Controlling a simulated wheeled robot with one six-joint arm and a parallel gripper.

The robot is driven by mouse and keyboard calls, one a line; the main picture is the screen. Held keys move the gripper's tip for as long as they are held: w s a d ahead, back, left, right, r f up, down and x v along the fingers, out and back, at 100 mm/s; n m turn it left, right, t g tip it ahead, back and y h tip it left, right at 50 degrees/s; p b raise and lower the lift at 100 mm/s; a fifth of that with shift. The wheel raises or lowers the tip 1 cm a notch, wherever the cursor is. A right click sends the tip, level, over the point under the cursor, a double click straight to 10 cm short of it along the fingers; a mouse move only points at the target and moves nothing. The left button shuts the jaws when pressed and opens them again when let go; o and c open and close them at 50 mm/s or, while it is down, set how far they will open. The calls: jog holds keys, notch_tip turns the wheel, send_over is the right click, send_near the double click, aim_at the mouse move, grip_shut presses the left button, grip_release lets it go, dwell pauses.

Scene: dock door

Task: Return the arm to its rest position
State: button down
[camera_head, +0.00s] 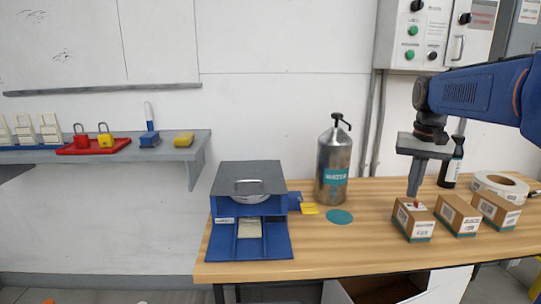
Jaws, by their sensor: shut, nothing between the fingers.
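My gripper (414,190) hangs from my blue arm (470,90) at the right. It points down, with its fingertips shut just above or at the top of the leftmost small cardboard box (413,224). A small red spot shows on that box by the fingertips. I cannot tell whether the fingers touch it. Nothing is seen held.
Two more boxes (457,214) (497,210) stand to the right, with a tape roll (500,184) and dark bottle (451,165) behind. A shelf (100,153) and control box (433,35) are on the wall.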

jog(key=s+a+f+n+t, duration=0.1)
jog(key=s+a+f, duration=0.3)
jog(key=s, duration=0.4)
jog(key=s+a+f+n+t, duration=0.1)
jog(key=s+a+f+n, duration=0.1)
jog(key=s+f, duration=0.3)
jog(key=s+a+f+n+t, duration=0.1)
jog(key=s+a+f, duration=0.4)
jog(key=s, duration=0.7)
jog(key=shift+a+f+n+t, duration=0.3)
jog(key=shift+a+t, duration=0.05)
jog(key=shift+t, duration=0.15)
